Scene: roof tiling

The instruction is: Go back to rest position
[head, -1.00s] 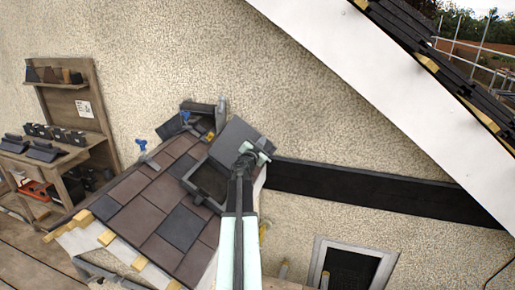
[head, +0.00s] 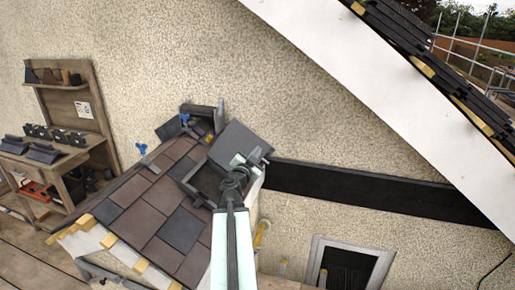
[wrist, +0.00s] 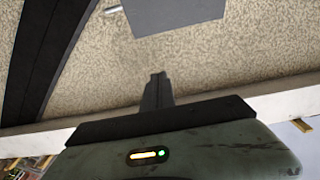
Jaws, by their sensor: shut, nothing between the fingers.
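My gripper (head: 264,154) is at the end of my raised arm, in front of the tilted dark grey panel over the small tiled roof (head: 148,205) in the head view. In the wrist view its dark fingers (wrist: 158,78) are together with nothing between them. They point toward the rough beige wall (wrist: 220,70). My arm hides part of the roof's right side.
A dark grey panel (head: 238,142) stands tilted up beside a framed opening (head: 206,180) in the roof. A dark band (head: 370,192) runs along the wall at right. Wooden shelves (head: 72,120) with dark tiles stand at left. A small window (head: 348,265) is lower right.

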